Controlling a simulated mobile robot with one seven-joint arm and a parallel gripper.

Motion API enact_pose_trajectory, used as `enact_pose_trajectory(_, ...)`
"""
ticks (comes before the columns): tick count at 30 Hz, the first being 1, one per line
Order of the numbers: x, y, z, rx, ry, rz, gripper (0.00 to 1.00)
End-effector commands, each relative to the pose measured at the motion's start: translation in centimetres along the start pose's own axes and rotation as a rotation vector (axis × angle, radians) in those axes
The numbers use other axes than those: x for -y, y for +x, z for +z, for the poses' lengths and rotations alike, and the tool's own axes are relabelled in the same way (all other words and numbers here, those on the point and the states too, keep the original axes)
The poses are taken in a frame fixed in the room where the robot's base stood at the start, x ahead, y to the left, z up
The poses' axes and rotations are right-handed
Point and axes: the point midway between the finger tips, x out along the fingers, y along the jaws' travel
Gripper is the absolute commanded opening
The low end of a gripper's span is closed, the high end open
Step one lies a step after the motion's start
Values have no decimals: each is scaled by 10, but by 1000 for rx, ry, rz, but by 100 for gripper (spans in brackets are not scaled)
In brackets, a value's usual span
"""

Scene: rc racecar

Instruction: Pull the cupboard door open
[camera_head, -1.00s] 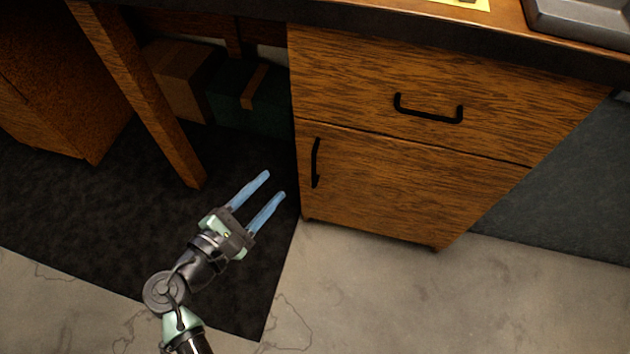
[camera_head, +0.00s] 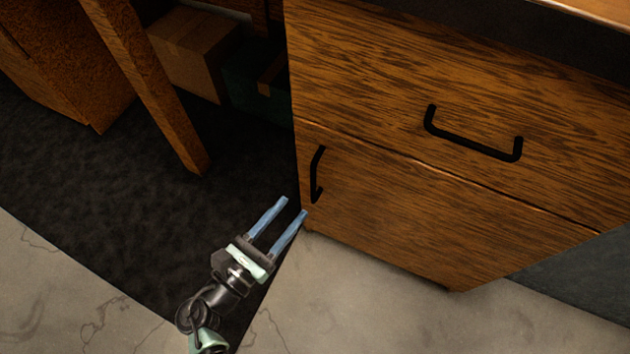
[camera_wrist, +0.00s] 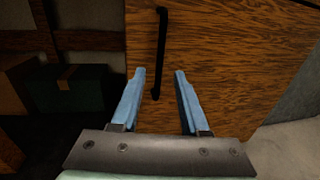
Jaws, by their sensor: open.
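The wooden cupboard door (camera_head: 400,215) is shut, below a wide drawer. Its black vertical bar handle (camera_head: 314,175) is near the door's left edge. My gripper (camera_head: 294,206) is open and empty, with two blue fingers, just below and left of the handle in the head view. In the wrist view, the handle (camera_wrist: 160,55) runs down between the open fingers (camera_wrist: 157,75), nearer the left one. The fingers do not visibly touch the handle.
The drawer (camera_head: 460,100) above has a black horizontal handle (camera_head: 472,143). A wooden table leg (camera_head: 155,95) stands to the left, with a cardboard box (camera_head: 190,50) and a dark green box (camera_head: 250,85) behind it. A black mat (camera_head: 90,210) covers the floor at left; concrete floor is clear in front.

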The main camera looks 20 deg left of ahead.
Motion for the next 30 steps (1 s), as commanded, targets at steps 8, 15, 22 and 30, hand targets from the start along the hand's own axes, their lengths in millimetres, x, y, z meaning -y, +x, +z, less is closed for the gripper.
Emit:
enact_pose_trajectory(8, 0, 57, -2, 2, 3, -3, 45)
enact_pose_trajectory(15, 0, 81, -1, 1, 2, -1, 45)
enact_pose_trajectory(22, 0, 84, 0, 0, 1, 0, 45)
enact_pose_trajectory(30, 0, 84, 0, 0, 1, 0, 14)
